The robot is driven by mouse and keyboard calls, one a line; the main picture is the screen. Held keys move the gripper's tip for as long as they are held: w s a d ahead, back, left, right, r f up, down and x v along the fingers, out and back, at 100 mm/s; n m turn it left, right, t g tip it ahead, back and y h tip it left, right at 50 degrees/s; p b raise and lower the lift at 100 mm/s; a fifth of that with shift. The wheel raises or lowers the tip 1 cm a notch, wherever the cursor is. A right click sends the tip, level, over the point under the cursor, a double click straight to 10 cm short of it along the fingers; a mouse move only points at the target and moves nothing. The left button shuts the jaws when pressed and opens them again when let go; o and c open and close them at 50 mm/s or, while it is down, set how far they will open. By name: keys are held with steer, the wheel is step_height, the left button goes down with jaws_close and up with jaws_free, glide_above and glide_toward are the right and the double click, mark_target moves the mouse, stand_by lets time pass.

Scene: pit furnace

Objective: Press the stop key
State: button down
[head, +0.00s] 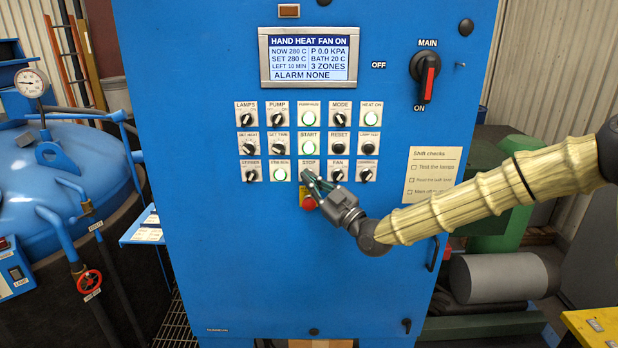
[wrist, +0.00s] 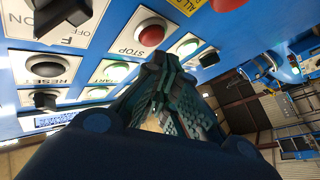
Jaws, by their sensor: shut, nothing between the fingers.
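The stop key is a round red button in a white plate labelled STOP, in the bottom row of the blue panel. In the wrist view the red cap (wrist: 150,33) shows in full, just beyond the fingertips. In the head view its plate (head: 309,162) is partly covered by my fingers. My gripper (head: 309,177) is shut and empty, its fingers pointing at the panel by this plate. In the wrist view the gripper (wrist: 160,62) tips appear beside the red cap, not over it. I cannot tell whether they touch the panel.
The green-lit START key (head: 309,143) is directly above. The FAN knob (head: 337,173) is to the right, a lit key (head: 280,174) to the left. A red mushroom button (head: 308,202) sits below. The display (head: 308,57) reads HAND HEAT FAN ON, ALARM NONE.

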steer(key=shift+w+b, duration=0.75)
steer(key=shift+b, duration=0.15)
stand_by(0.9)
steer(key=shift+s, duration=0.1)
stand_by(0.3)
steer(key=shift+s+b, duration=0.4)
steer(key=shift+s, duration=0.3)
steer(key=shift+s+b, duration=0.65)
steer(key=shift+s, duration=1.85)
